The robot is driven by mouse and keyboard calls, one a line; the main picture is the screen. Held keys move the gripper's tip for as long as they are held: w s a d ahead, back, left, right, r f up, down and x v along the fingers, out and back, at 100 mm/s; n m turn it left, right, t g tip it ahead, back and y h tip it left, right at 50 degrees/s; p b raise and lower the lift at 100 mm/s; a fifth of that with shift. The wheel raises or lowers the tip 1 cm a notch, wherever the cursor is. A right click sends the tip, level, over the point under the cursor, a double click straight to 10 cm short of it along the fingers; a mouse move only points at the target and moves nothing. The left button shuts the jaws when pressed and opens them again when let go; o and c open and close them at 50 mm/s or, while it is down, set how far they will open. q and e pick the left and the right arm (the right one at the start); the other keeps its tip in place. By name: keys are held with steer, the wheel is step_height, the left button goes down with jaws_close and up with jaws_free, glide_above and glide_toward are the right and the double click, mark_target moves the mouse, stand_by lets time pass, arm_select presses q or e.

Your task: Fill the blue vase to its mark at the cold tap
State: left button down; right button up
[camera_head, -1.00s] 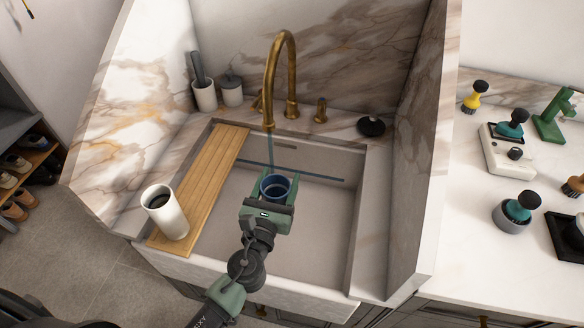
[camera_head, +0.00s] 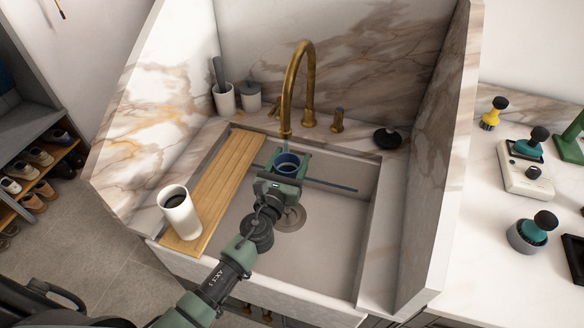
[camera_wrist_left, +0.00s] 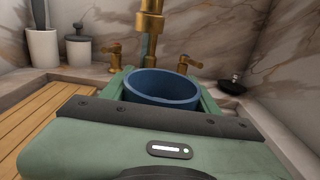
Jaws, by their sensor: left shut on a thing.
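The blue vase (camera_head: 287,164) is held in my left gripper (camera_head: 289,161) over the sink (camera_head: 330,240), under the spout of the brass tap (camera_head: 286,128). A thin bluish stream (camera_head: 285,146) shows between the spout and the vase. In the left wrist view the vase (camera_wrist_left: 162,88) sits between the green fingers with its open rim up, and the tap spout (camera_wrist_left: 151,25) stands just behind it. The mark and the water level inside cannot be made out. Brass handles (camera_wrist_left: 114,56) stand either side of the tap. My right gripper is not seen.
A wooden board (camera_head: 220,185) lies across the sink's left side, with a white cup (camera_head: 179,213) of dark contents on its near end. A white canister (camera_head: 250,97) stands behind. A black round item (camera_head: 387,138) lies on the right ledge. Marble walls flank the sink.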

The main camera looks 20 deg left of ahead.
mark_target(293, 175)
arm_select(q)
steer(key=shift+w+a+r, duration=0.1)
steer(key=shift+w+a, duration=0.15)
steer(key=shift+w, duration=0.45)
steer(key=shift+w+a+f, duration=0.1)
steer(key=shift+w+a, duration=0.15)
steer(key=shift+w, duration=0.4)
steer(key=shift+w+a+r, duration=0.1)
steer(key=shift+w+a, duration=0.15)
steer(key=shift+w, duration=0.45)
stand_by(3.9)
steer(key=shift+s+d, duration=0.25)
steer(key=shift+s, duration=0.4)
steer(key=shift+s+d, duration=0.25)
steer(key=shift+s, duration=0.45)
steer(key=shift+s+d, duration=0.25)
steer(key=shift+s, duration=0.4)
steer(key=shift+s+d, duration=0.35)
steer(key=shift+s, duration=0.6)
steer(key=shift+s+d, duration=0.4)
steer(key=shift+s, duration=0.5)
steer(key=shift+s+d, duration=0.35)
steer(key=shift+s, duration=0.6)
steer(key=shift+r, duration=0.1)
